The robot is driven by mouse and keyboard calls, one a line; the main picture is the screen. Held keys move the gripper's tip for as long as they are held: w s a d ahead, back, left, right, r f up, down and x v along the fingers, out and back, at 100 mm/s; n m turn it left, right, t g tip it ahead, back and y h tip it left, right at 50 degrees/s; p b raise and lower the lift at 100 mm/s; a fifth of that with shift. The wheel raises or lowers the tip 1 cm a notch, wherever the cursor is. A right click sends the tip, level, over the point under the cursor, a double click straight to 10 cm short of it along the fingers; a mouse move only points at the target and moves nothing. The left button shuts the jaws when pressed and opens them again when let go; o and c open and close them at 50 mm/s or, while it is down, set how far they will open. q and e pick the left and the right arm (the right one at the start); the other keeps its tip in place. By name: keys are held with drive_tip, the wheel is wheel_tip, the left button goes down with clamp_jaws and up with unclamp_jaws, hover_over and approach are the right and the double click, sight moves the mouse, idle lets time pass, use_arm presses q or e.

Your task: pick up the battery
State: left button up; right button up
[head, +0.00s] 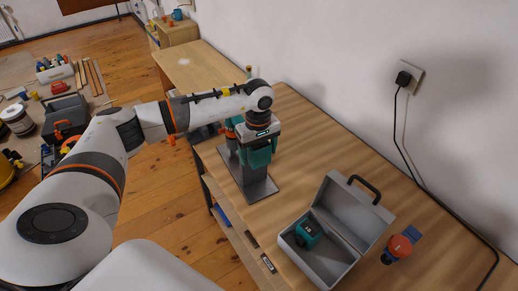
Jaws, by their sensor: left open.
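A teal and dark block (308,232), which looks like the battery, lies inside the open grey metal box (348,262) at the front of the workbench. My left gripper (258,166) points down over the bench, to the left of and farther back than the box, apart from the block. It is open. Teal parts show at and behind its fingers, and I cannot tell clearly what lies between them. My right gripper is not in view.
A grey metal base plate (262,190) sits on the workbench (310,128) under my left gripper. The box's raised lid (350,212) stands on its right side. An orange-topped item (398,246) lies right of the box. A black cord hangs from the wall socket (410,77).

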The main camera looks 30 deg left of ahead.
use_arm(q)
drive_tip(key=shift+f, duration=0.3)
drive_tip(key=shift+r, duration=0.1)
drive_tip(key=c, duration=1.2)
drive_tip(key=shift+o, duration=0.2)
drive_tip(key=shift+w+r, duration=0.1)
drive_tip(key=shift+r, duration=0.2)
wheel_tip(320, 180, up, 8)
drive_tip(key=b, duration=0.3)
drive_tip(key=shift+r, duration=0.7)
drive_tip(key=shift+r+p, duration=0.6)
drive_tip(key=shift+r, duration=0.25)
